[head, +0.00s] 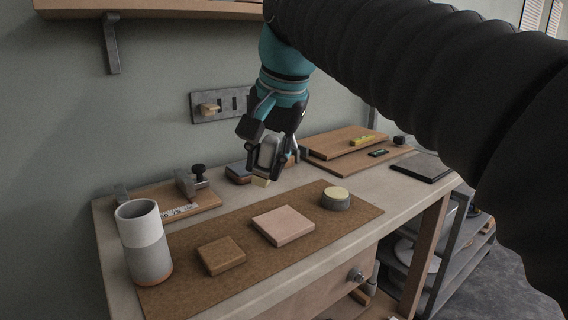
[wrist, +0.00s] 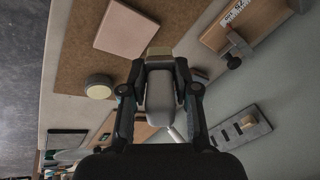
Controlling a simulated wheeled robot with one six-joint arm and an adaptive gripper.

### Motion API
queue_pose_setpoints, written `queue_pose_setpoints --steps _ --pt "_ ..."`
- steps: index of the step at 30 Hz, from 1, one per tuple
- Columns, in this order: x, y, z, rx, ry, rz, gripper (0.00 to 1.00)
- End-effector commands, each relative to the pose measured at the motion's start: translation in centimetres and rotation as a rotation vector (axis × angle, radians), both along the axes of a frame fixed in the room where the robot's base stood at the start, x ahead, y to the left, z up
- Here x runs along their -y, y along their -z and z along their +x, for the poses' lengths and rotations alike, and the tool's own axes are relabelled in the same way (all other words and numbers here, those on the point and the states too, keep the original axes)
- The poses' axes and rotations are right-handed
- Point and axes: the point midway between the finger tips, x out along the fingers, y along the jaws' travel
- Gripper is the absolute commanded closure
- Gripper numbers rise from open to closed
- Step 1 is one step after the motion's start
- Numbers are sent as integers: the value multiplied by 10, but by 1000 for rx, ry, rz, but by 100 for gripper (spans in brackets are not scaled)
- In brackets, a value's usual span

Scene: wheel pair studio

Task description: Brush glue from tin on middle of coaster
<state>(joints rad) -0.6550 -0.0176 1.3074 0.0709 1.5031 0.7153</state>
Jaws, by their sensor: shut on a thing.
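My gripper (head: 265,160) is shut on a brush with a grey body (wrist: 161,92) and a pale tip (head: 261,182). The tip points down over the back of the brown mat, clear of the tin. The tin (head: 336,204) is round and grey with a cream top, at the mat's right end; it also shows in the wrist view (wrist: 99,86). A flat pale pink square (head: 283,225) lies left of the tin, and in the wrist view (wrist: 126,27). A smaller brown square block (head: 221,255) lies further left. I cannot tell for sure which square is the coaster.
A tall grey-and-white cup (head: 144,242) stands at the mat's left end. The brown mat (head: 185,290) has bare room between the squares. Wooden boards (head: 346,142) lie at the back right, and a clamp-like tool (head: 190,183) at the back left.

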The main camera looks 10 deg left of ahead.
Motion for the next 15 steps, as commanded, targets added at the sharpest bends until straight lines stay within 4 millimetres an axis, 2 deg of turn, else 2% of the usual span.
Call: queue_pose_setpoints --steps 8,15 --pt "0 2 0 0 0 -1 100" --pt "0 21 0 -1 0 -1 100"
